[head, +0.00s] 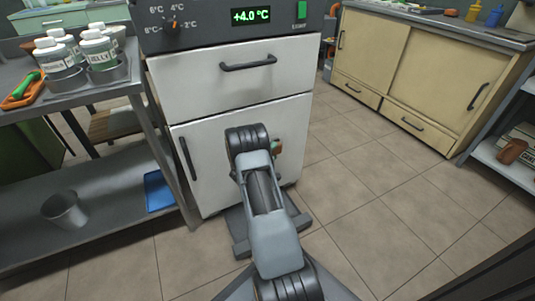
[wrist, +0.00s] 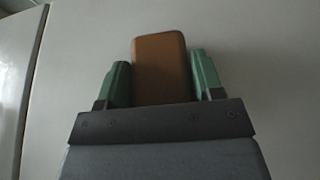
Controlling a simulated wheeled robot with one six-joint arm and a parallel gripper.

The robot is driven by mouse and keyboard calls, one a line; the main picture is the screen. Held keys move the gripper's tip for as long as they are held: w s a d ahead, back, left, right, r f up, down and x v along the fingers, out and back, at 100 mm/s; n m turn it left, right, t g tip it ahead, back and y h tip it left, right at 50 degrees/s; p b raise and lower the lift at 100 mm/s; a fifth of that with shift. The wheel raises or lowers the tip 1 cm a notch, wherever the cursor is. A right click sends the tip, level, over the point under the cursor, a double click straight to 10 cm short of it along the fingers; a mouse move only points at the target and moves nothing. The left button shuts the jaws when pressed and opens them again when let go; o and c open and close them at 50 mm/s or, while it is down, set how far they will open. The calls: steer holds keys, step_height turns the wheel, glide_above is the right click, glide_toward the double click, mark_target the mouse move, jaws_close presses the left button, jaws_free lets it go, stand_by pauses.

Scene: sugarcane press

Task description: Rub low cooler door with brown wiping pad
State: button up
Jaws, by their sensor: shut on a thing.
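The low cooler door (head: 206,137) is the white lower front of the cooler, with a dark upright handle (head: 188,158) on its left side. It also fills most of the wrist view (wrist: 255,50). My gripper (wrist: 162,80) is shut on the brown wiping pad (wrist: 160,62), which stands between its green fingers. My arm hides the middle of the door. I cannot tell whether the pad touches the door.
A white drawer (head: 225,80) with a dark handle is above the door, under a panel reading +4.0 °C. A metal table (head: 90,95) with jars stands at the left, a grey cup (head: 64,211) on its lower shelf. Tan cabinets (head: 425,65) stand at right. Floor at right is clear.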

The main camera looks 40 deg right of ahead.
steer(key=shift+w+r, duration=0.1)
steer(key=shift+r, duration=0.05)
steer(key=shift+s+a+p, duration=0.2)
steer(key=shift+s+a, duration=0.1)
steer(key=shift+s, duration=0.65)
steer(key=shift+s+a+p, duration=0.2)
steer(key=shift+s+a, duration=0.05)
steer(key=shift+s, duration=0.7)
steer(key=shift+s+a+p, duration=0.2)
steer(key=shift+s+a, duration=0.1)
steer(key=shift+s, duration=0.65)
steer(key=shift+s, duration=0.1)
steer(key=shift+s+a, duration=0.25)
steer(key=shift+s, duration=0.45)
steer(key=shift+s+a, duration=0.2)
steer(key=shift+s, duration=0.45)
